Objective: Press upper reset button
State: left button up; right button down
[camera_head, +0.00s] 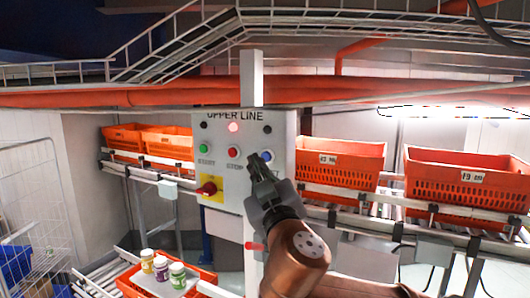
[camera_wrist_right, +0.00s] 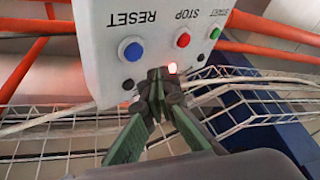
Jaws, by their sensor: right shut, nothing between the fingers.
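The grey control box labelled UPPER LINE (camera_head: 225,175) carries a blue RESET button (camera_head: 266,155), a red STOP button (camera_head: 232,153) and a green START button (camera_head: 204,148). My right gripper (camera_head: 258,160) is shut and empty, its fingertips just left of the blue button in the head view and partly over its label. In the wrist view the box appears upside down; the blue button (camera_wrist_right: 131,50) is fully visible, left of and above the shut fingertips (camera_wrist_right: 157,76). I cannot tell whether the fingertips touch the panel. My left gripper is not in view.
A lit red lamp (camera_head: 234,127) sits above STOP, and a red knob on a yellow plate (camera_head: 208,187) below. Orange totes (camera_head: 468,179) stand on racks at both sides. A white post (camera_head: 251,80) stands behind the box.

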aim_at(267, 157)
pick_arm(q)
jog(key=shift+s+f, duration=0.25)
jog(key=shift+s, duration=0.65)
pick_arm(e)
jog(key=shift+w+d+f, duration=0.1)
jog(key=shift+w+d, duration=0.15)
jog(key=shift+w, duration=0.2)
jog(key=shift+w+d, duration=0.2)
jog(key=shift+w, duration=0.25)
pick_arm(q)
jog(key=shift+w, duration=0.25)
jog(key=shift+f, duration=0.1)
pick_arm(e)
jog(key=shift+w+d, duration=0.1)
jog(key=shift+w, duration=0.05)
pick_arm(q)
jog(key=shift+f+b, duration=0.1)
jog(key=shift+b, duration=0.2)
pick_arm(e)
jog(key=shift+w+d, duration=0.1)
jog(key=shift+w, duration=0.15)
